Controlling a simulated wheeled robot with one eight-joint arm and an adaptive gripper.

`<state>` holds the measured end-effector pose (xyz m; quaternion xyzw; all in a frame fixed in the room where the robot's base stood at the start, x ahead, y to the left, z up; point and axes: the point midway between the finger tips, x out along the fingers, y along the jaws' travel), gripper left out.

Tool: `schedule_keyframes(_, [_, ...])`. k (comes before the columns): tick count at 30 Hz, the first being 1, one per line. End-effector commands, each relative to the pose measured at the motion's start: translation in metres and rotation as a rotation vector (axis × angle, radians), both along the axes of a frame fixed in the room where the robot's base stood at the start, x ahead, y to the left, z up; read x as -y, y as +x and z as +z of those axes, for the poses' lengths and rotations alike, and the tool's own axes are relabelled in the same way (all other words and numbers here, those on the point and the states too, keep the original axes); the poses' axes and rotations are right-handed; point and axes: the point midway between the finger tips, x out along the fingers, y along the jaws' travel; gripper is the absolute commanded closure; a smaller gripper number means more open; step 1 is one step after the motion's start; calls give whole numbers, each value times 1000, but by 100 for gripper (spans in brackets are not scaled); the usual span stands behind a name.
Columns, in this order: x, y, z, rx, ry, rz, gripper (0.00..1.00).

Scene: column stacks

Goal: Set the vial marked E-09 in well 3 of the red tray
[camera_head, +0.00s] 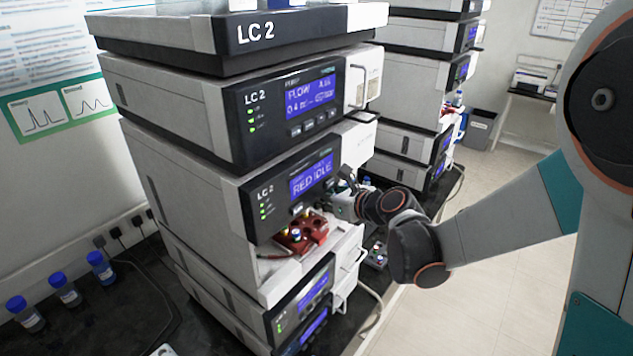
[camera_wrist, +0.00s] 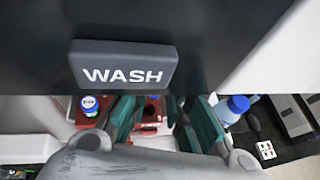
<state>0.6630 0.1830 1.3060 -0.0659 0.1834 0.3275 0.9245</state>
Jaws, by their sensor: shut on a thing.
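The red tray (camera_head: 318,228) sits in the open bay of the LC 2 stack, below the display reading RED IDLE. A vial with a blue and white cap (camera_head: 295,234) stands in it; it also shows in the wrist view (camera_wrist: 89,103). My gripper (camera_head: 343,186) is at the bay's right side, right of and above the tray. In the wrist view its teal fingers (camera_wrist: 163,116) are over the red tray's area. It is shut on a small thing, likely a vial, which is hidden. No E-09 mark or well number can be read.
A dark panel marked WASH (camera_wrist: 124,66) crosses the wrist view close to the fingers. A blue-capped bottle (camera_wrist: 238,104) stands to their right. Several blue-capped bottles (camera_head: 65,289) stand on the black bench at left. Handles (camera_head: 357,88) project from the stack's right side.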

Motion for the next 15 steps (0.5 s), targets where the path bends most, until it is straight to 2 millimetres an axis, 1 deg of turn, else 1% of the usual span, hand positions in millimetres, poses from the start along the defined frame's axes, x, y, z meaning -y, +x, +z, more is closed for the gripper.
schedule_keyframes(8, [-1,0,-7,0,0,1,95])
schedule_keyframes(15, [-1,0,-21,0,0,1,95])
